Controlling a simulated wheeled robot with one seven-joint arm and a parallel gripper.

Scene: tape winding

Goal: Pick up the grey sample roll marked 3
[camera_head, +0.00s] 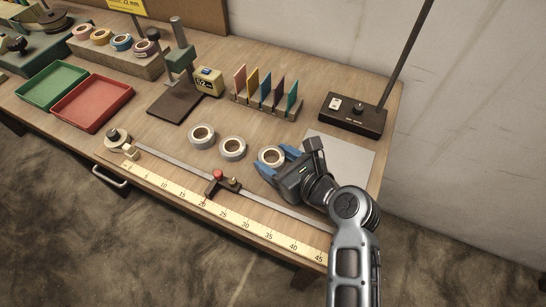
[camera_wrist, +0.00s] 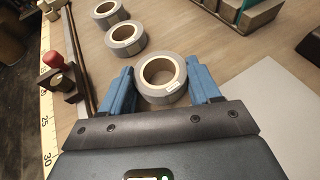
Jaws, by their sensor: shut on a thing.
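A grey tape roll (camera_head: 263,152) with a pale core is the rightmost of three on the wooden table. In the wrist view this roll (camera_wrist: 165,98) lies between the two blue fingers of my gripper (camera_wrist: 164,82). My gripper (camera_head: 276,162) is shut on its sides. A small white label is on its near side, too small to read. The roll appears flat and at table level; I cannot tell whether it is lifted. Two similar grey rolls are the middle roll (camera_head: 232,156) and the left roll (camera_head: 202,146), both apart from my gripper. I see no readable number on them.
A metal rail with a red-knobbed slider (camera_head: 218,177) and a yellow ruler (camera_head: 185,193) run along the front edge. Behind the rolls stand a rack of coloured cards (camera_head: 266,108) and a dark-based post (camera_head: 352,119). A grey mat (camera_head: 352,152) lies right of the roll.

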